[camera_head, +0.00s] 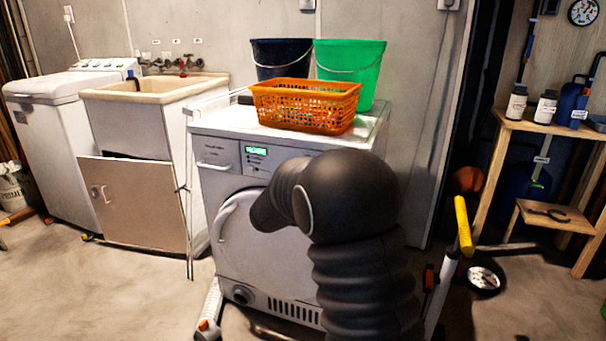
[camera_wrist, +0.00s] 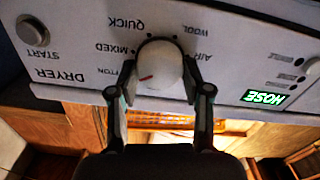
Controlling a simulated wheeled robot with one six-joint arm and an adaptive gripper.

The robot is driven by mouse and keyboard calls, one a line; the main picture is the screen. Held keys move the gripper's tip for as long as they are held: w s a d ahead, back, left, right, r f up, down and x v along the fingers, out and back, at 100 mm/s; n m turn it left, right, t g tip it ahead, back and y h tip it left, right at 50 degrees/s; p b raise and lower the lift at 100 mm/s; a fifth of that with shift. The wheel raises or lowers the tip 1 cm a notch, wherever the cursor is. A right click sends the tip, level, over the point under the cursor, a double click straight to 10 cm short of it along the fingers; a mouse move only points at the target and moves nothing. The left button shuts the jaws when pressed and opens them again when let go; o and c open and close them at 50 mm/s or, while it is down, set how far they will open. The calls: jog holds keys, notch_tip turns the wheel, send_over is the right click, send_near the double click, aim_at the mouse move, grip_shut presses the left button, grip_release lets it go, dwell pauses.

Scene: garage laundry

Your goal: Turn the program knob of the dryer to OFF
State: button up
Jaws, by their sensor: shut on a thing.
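The dryer (camera_head: 225,225) is a white front-loader in the middle of the head view, with its knob hidden behind my dark arm. In the wrist view, which shows the panel upside down, the white round program knob (camera_wrist: 162,62) has a red mark near its lower left, by the COTTON and MIXED labels. Labels QUICK, WOOL and AIR also show around it; I see no readable OFF label. My gripper (camera_wrist: 162,82) has one finger on each side of the knob and is shut on it.
A green-lit display (camera_wrist: 264,97) and small indicators share the panel, with a START button (camera_wrist: 32,30) at the other end. An orange basket (camera_head: 305,104) and a green bucket (camera_head: 352,68) stand on the dryer. A yellow-handled pole (camera_head: 463,225) stands right of my arm.

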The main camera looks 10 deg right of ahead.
jog(key=n, duration=1.1)
jog(key=shift+a, duration=0.1)
jog(key=shift+n, duration=0.4)
jog(key=o, duration=1.2)
jog(key=shift+w, duration=0.1)
jog(key=shift+c, duration=0.2)
jog(key=v, duration=1.2)
